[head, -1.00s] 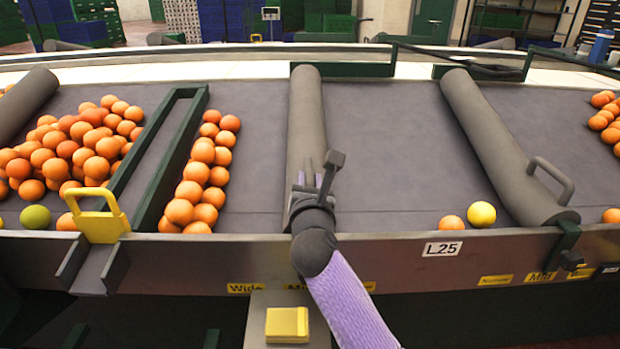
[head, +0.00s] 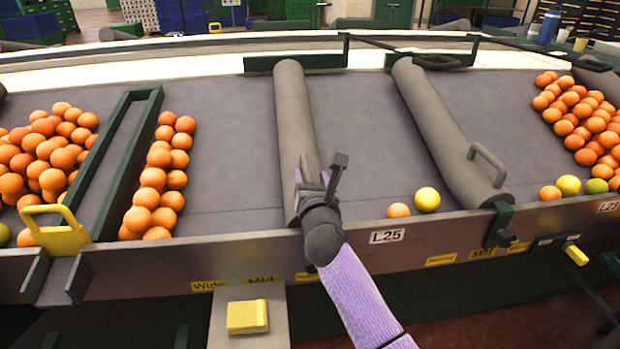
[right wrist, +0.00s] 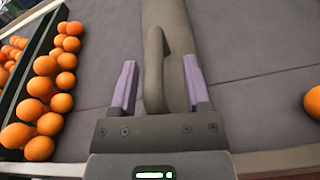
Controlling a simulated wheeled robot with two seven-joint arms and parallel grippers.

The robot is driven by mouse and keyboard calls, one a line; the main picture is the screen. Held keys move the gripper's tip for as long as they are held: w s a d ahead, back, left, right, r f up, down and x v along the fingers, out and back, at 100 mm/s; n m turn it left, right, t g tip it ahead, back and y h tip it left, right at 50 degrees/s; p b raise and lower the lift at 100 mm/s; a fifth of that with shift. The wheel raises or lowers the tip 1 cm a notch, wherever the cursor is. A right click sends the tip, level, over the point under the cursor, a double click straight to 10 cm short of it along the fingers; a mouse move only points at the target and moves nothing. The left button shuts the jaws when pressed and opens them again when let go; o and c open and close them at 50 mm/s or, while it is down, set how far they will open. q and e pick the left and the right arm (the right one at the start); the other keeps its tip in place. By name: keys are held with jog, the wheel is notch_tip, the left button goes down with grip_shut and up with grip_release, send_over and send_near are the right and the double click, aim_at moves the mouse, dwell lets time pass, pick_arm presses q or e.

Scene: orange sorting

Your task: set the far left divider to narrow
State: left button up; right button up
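A grey padded divider (head: 295,115) crosses the belt left of the middle in the head view. Its near end is at the front rail, by the rightmost of the yellow labels, Wide (head: 208,286), Mid (head: 262,278) and a third (head: 306,277), which my arm partly covers. My right gripper (head: 318,180) is at this near end. In the right wrist view the divider's handle (right wrist: 155,75) stands between the two purple fingers, with gaps on both sides, so the gripper is open around it. My left gripper is not in view.
Oranges lie left of a green frame (head: 125,155) and in a row on its right. Another grey divider (head: 440,120) with a handle stands to the right, with an orange (head: 398,210) and a yellow fruit (head: 427,199) near it. A yellow block (head: 247,316) sits in front.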

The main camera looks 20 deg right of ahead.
jog(key=shift+s+a+r+p, duration=0.1)
jog(key=shift+s+a+p, duration=0.05)
jog(key=shift+s+p, duration=0.2)
jog(key=p+v, duration=0.2)
jog(key=v, duration=0.7)
jog(key=shift+p, duration=0.4)
jog(key=shift+s, duration=0.15)
